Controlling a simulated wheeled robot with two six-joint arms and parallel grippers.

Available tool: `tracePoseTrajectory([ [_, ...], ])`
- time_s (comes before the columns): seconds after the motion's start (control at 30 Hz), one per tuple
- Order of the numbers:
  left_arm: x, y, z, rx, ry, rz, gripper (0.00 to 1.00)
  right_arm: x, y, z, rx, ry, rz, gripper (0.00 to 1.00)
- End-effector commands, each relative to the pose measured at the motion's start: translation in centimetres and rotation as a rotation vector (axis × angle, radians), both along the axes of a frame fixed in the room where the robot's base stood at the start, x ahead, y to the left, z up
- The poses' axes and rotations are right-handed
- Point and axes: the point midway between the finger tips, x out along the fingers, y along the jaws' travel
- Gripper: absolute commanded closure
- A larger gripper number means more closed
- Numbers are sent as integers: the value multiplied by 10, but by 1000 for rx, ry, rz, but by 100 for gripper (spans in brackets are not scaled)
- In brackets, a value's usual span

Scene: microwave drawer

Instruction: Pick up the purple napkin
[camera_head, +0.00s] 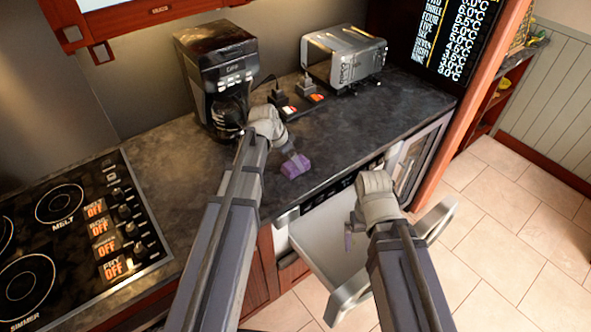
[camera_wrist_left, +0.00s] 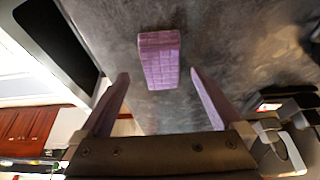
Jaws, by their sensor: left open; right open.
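The purple napkin (camera_head: 296,168) is a small folded block on the dark countertop, near its front edge. In the left wrist view the napkin (camera_wrist_left: 159,62) has a checked pattern and lies just beyond the fingertips, centred across the gap. My left gripper (camera_wrist_left: 159,76) is open and empty; its two fingers point toward the napkin and do not appear to touch it. In the head view my left gripper (camera_head: 289,149) is just behind the napkin, its fingers hard to make out. My right gripper (camera_head: 351,228) is open in front of the counter, above the pulled-out drawer.
A coffee maker (camera_head: 222,78) and a toaster (camera_head: 344,58) stand at the back of the counter. Small dark items with red and white tops (camera_head: 308,90) lie between them. The microwave drawer (camera_head: 325,236) is open below the counter. A stove (camera_head: 80,232) is at left.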

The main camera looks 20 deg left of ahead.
Motion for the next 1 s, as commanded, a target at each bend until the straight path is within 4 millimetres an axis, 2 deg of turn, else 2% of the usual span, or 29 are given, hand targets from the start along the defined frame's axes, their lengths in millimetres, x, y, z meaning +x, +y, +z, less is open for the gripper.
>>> tracePoseTrajectory([
  [0.03,3,0,-12,0,0,0,0,0,0,-12,0,0,0,3],
  [0.2,10,-4,-32,0,0,0,0,0,0,-32,0,0,0,3],
  [0.53,12,-6,-34,0,0,1,0,0,0,-34,0,0,0,3],
  [1.0,12,-6,-34,0,0,1,53,0,0,-34,0,0,0,3],
])
